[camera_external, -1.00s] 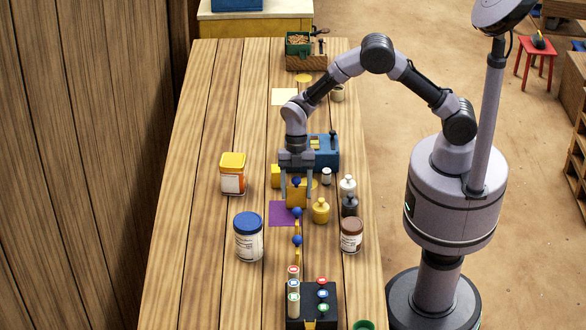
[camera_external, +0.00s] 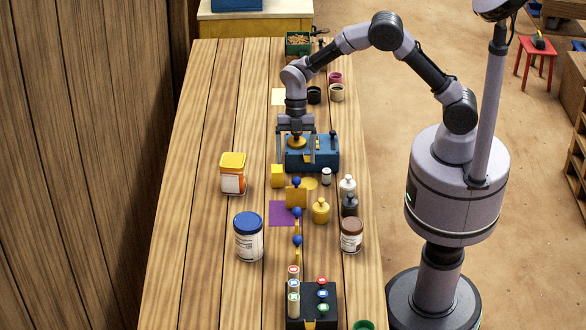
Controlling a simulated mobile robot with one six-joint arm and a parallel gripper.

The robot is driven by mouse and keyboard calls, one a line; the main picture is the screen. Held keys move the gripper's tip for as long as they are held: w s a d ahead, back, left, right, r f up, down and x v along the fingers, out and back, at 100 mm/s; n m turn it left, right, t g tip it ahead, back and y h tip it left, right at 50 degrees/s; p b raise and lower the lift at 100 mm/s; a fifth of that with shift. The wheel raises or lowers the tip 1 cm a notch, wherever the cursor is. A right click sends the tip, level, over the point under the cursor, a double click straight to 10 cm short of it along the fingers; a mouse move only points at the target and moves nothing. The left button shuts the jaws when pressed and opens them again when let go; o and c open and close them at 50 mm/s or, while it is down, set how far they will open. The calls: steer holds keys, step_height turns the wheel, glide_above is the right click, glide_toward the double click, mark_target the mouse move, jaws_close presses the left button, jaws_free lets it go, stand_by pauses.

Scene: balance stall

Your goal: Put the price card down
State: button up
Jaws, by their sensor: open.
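A yellow card-like piece with a blue knob on top (camera_external: 297,198), probably the price card, stands upright at the upper right edge of a purple mat (camera_external: 278,215). Two more blue-knobbed yellow pieces (camera_external: 297,222) stand in line in front of it. My gripper (camera_external: 296,157) is open, fingers pointing down and spread apart, behind the card and clear of it. The gripper is at the blue box (camera_external: 325,157), partly covering its left side and a round yellow part there. I cannot tell if the fingers touch the box.
A yellow block (camera_external: 277,176) stands beside the card. Small bottles (camera_external: 320,211) and a brown-lidded jar (camera_external: 351,236) are to the right. A black rack (camera_external: 326,308) is in front. The table's left side is clear.

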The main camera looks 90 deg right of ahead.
steer(key=s+a+r+m+t+h, duration=0.25)
steer(key=s+r+m, duration=0.95)
steer(key=r, duration=0.6)
steer(key=s+r+m+t, duration=0.1)
steer(key=s+m+t, duration=0.2)
steer(key=s+m, duration=0.7)
steer(key=s, duration=0.5)
steer(key=shift+s+a+r, duration=0.15)
steer(key=shift+a+r, duration=0.1)
step_height(320, 180, down, 11)
steer(key=b, duration=1)
steer(key=shift+r+b, duration=0.15)
steer(key=shift+b, duration=0.25)
